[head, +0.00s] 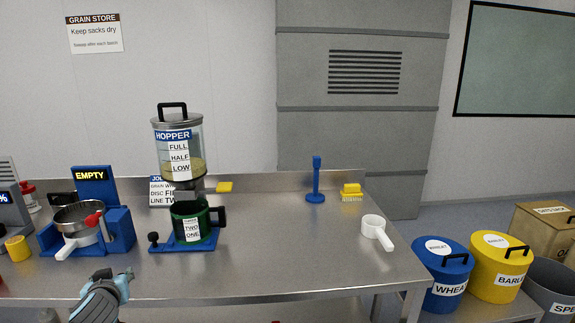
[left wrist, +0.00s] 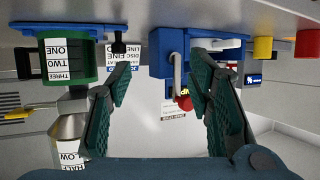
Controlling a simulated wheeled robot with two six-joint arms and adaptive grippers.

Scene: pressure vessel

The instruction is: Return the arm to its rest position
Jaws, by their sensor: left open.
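My left gripper (head: 112,278) is low at the front left of the head view, in front of the table's front edge. In the left wrist view its two green-padded fingers (left wrist: 163,75) stand wide apart with nothing between them. That view looks upside down. The blue EMPTY stand (head: 118,230) with a metal pan and red knob is beyond the gripper; it also shows past the fingers in the left wrist view (left wrist: 158,62). The hopper (head: 194,165) stands above a green cup (head: 180,230), right of the gripper. My right gripper is not in view.
The metal table (head: 290,250) has free room right of the green cup. A white scoop (head: 373,222), a blue upright tool (head: 316,182) and a yellow brush (head: 351,190) are on it. A yellow mug (head: 17,248) is at left. Buckets (head: 443,272) stand at right.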

